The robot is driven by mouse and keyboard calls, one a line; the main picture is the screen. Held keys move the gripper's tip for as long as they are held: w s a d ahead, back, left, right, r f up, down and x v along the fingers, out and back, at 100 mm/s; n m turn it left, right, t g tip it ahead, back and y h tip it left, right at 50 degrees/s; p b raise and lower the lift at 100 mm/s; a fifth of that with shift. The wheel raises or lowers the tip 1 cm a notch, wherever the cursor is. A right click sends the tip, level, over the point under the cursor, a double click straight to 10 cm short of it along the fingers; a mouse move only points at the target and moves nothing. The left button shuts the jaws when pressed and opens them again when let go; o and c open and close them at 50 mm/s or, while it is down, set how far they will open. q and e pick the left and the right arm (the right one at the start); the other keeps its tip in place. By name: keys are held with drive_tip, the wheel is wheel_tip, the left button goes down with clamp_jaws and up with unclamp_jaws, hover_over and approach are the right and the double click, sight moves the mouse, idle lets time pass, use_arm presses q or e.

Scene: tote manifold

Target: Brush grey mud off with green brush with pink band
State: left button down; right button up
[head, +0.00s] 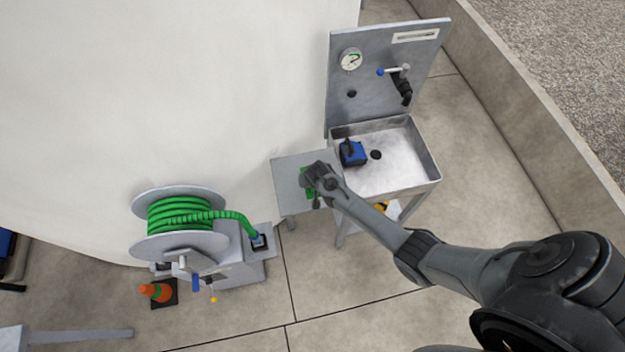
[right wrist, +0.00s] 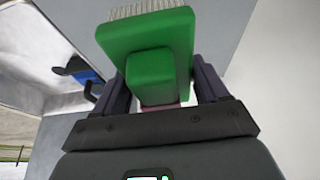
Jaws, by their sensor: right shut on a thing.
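My right gripper (head: 313,180) is over the small grey side table beside the sink. It is shut on the green brush (right wrist: 148,42), which shows in the right wrist view between the two fingers, pale bristles at the top edge. A bit of pink (right wrist: 176,104) shows at the base of its green grip. In the head view only slivers of the brush (head: 308,192) show past the gripper. A blue block with a dark top part (head: 354,155) sits in the sink. I cannot make out any grey mud. My left gripper is not in view.
The metal sink (head: 420,150) has a back panel (head: 364,100) with a gauge, a blue-handled valve and a black spout. The side table (head: 288,170) adjoins it.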

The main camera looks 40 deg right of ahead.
wheel_tip(320, 180, up, 2)
drive_tip(key=shift+p, duration=0.7)
